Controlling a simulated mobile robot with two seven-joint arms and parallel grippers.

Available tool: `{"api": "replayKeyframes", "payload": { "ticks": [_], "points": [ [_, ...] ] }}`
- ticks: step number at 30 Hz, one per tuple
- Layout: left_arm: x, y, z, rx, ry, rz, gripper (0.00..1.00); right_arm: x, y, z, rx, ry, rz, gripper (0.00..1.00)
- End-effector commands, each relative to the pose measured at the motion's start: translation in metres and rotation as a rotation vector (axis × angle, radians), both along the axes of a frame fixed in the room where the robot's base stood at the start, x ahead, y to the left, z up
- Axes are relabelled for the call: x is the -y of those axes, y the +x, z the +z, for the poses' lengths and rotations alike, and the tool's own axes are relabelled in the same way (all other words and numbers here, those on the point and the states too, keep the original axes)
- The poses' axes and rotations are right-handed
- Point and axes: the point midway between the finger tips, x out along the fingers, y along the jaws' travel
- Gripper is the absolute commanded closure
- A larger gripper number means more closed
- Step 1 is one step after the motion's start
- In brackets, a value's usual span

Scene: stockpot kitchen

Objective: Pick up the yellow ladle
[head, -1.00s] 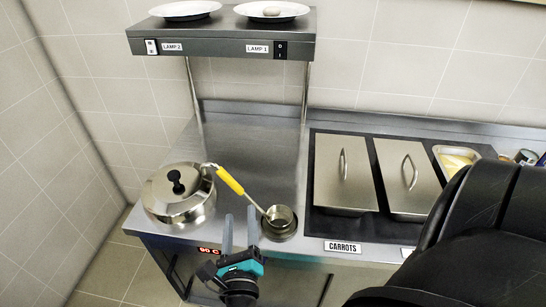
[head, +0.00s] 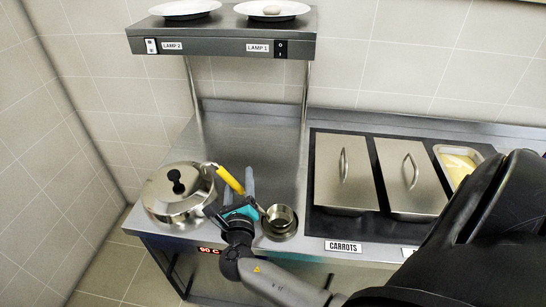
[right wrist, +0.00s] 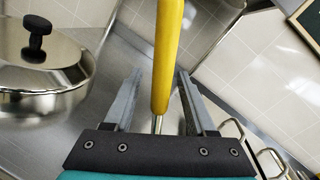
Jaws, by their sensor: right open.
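The yellow ladle (head: 230,180) leans with its yellow handle raised to the upper left and its metal bowl (head: 279,216) low at the right, in a round well in the counter. My right gripper (head: 237,184) is open at the handle. In the right wrist view the yellow handle (right wrist: 168,55) runs between the two open fingers (right wrist: 155,98), with a gap on both sides. The lower shaft is partly hidden behind the gripper. My left gripper does not show.
A lidded steel pot (head: 178,197) stands just left of the gripper; it also shows in the right wrist view (right wrist: 45,75). Lidded bins (head: 343,172) stand to the right. A lamp shelf (head: 222,38) with two plates hangs above. The counter behind the ladle is bare.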

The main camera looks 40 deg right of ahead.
Motion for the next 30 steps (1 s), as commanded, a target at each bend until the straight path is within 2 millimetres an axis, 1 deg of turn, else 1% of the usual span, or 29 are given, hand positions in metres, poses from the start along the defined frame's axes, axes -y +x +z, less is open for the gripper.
{"api": "replayKeyframes", "payload": {
  "ticks": [5, 20, 30],
  "points": [
    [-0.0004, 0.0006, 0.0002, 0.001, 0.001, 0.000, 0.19, -0.0001, -0.0002, -0.0003, -0.001, 0.001, 0.000, 0.44],
    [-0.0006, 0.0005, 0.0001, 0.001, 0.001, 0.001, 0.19, -0.0005, -0.0005, -0.0005, -0.001, 0.001, 0.000, 1.00],
    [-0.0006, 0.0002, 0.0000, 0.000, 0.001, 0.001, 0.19, -0.0006, -0.0005, -0.0005, -0.001, 0.001, 0.000, 1.00]
  ]
}}
